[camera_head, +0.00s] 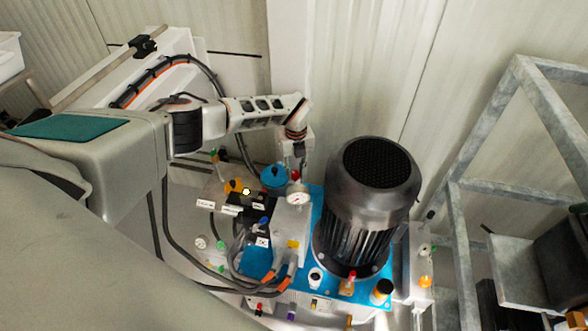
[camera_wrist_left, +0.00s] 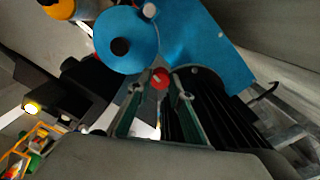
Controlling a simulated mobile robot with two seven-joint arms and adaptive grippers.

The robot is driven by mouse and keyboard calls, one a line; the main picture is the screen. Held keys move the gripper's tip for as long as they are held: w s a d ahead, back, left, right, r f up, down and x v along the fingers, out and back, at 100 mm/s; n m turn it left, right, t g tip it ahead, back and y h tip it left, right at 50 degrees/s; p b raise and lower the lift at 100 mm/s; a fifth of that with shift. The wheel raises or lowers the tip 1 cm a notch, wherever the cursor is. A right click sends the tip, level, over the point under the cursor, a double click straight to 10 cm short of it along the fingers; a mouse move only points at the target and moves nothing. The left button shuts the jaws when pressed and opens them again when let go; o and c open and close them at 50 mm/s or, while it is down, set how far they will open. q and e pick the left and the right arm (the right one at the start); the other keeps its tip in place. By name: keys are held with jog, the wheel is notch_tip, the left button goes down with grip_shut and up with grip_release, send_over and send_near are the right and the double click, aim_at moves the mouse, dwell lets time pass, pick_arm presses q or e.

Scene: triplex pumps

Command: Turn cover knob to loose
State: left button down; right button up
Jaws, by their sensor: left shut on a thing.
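My left gripper (camera_head: 299,163) reaches down from the left over the blue pump unit (camera_head: 316,210), beside the motor. A small red knob (camera_head: 295,174) shows just below its fingers. In the left wrist view the red knob (camera_wrist_left: 160,77) sits between the two fingertips of the left gripper (camera_wrist_left: 161,84), which is shut on it. A round blue cover (camera_wrist_left: 127,30) with a black knob (camera_wrist_left: 120,46) in its middle lies close beyond the fingertips. The blue cover (camera_head: 274,176) is left of the gripper in the head view. My right gripper is not in view.
A large black motor (camera_head: 367,200) stands close to the right of the gripper. A pressure gauge (camera_head: 298,198) sits just below the red knob. Cables and small valves crowd the left side. A grey metal frame (camera_head: 545,100) stands at the right.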

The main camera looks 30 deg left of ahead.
aim_at(296, 173)
pick_arm(q)
jog(key=n+p, duration=0.1)
jog(key=n, duration=0.2)
jog(key=shift+n+p, duration=0.3)
jog(key=shift+p, duration=0.05)
dwell(0.3)
jog(key=c, duration=1.8)
grip_release()
jog(key=shift+f, duration=0.1)
notch_tip(296, 173, up, 12)
jog(key=shift+r, duration=0.1)
